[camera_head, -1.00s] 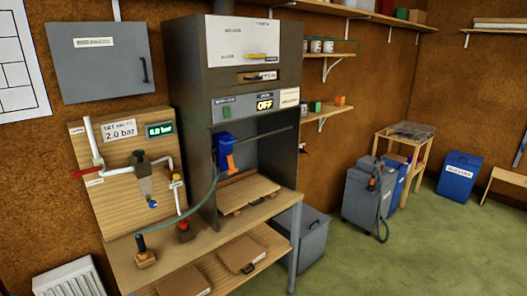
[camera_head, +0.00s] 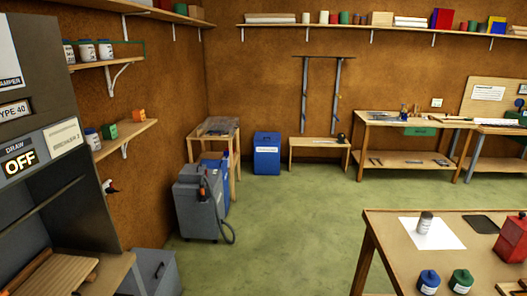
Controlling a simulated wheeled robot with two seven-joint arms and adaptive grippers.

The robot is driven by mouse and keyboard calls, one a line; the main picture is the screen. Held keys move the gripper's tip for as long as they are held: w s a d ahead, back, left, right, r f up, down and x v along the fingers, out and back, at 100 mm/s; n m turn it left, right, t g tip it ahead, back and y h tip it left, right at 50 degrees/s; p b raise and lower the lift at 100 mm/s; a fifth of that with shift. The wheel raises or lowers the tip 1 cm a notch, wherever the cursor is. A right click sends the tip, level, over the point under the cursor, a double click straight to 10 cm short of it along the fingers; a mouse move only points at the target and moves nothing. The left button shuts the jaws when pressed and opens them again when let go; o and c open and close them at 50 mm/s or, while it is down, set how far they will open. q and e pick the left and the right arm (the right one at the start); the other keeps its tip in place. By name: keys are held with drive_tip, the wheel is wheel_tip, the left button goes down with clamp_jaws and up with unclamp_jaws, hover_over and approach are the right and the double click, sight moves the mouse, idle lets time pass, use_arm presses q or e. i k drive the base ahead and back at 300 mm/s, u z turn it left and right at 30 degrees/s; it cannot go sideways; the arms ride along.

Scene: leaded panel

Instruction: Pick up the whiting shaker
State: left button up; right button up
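A small grey cylindrical container with a pale label (camera_head: 425,223) stands upright on a white sheet (camera_head: 443,238) on the wooden table (camera_head: 388,250) at the lower right. It looks like a shaker, but its label is too small to read, so I cannot tell for sure that it is the whiting shaker. Neither of my grippers is in view.
On the same table are a blue container (camera_head: 428,282), a green container (camera_head: 460,282), a red can (camera_head: 512,240) and a dark mat (camera_head: 482,224). A grey cabinet machine (camera_head: 40,190) stands at the left. Open green floor (camera_head: 290,230) lies between.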

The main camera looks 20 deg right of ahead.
sight(425, 222)
drive_tip(key=z, duration=0.9)
drive_tip(key=i, duration=1.6)
drive_tip(key=z, duration=0.5)
